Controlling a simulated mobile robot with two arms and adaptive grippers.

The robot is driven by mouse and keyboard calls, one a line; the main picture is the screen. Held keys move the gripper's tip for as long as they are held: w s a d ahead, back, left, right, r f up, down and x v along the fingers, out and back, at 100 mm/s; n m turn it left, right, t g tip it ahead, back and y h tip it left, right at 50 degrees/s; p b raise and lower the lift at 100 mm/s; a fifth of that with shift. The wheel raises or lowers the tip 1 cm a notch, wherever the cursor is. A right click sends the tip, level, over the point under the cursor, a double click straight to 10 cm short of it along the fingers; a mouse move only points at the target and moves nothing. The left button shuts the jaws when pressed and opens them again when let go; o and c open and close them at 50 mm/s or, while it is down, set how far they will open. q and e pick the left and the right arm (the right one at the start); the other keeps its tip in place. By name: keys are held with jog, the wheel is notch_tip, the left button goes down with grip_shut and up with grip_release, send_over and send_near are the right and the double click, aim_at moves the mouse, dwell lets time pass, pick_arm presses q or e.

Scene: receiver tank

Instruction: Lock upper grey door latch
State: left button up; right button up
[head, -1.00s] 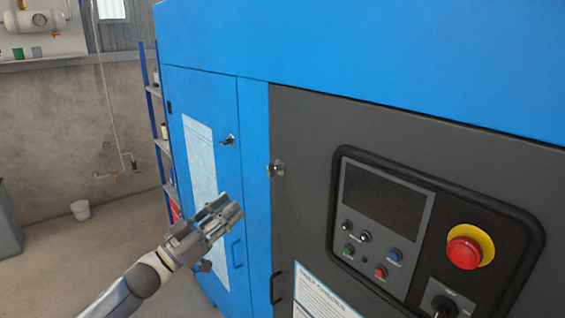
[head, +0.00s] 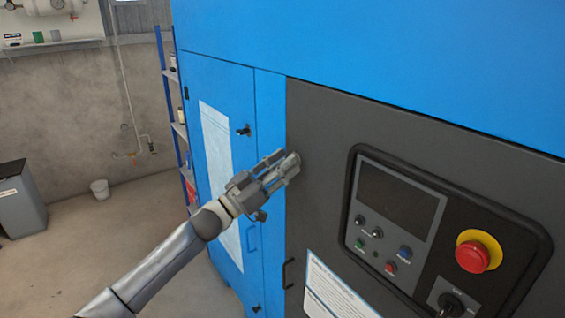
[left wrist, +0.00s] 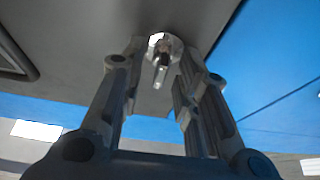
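The upper grey door latch (left wrist: 161,62) is a small metal piece with a round base and a short key-like handle. It shows in the left wrist view on the dark grey door (left wrist: 95,25). My left gripper (left wrist: 162,78) is open, with one finger on each side of the latch and a gap visible at both sides. In the head view my left gripper (head: 286,163) is at the left edge of the grey door (head: 325,125) and hides the latch. My right gripper is not in view.
The blue door (head: 205,90) to the left has its own dark latch (head: 244,131). A control panel with a red emergency button (head: 472,256) is to the right.

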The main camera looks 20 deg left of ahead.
pick_arm(q)
jog(key=shift+c, duration=0.3)
grip_shut()
jog(key=shift+m, duration=0.4)
jog(key=m+g, duration=0.3)
jog(key=m, duration=0.4)
jog(key=m+g+h+b, duration=0.1)
jog(key=m+g, duration=0.2)
jog(key=m, duration=0.4)
jog(key=m+g+b, duration=0.1)
jog(key=m+g, duration=0.1)
jog(key=m, duration=0.5)
jog(key=shift+w+a+r+m+g+h, duration=0.1)
jog(key=shift+m+g+h, duration=0.2)
jog(key=shift+g, duration=0.1)
jog(key=shift+o, duration=0.3)
grip_release()
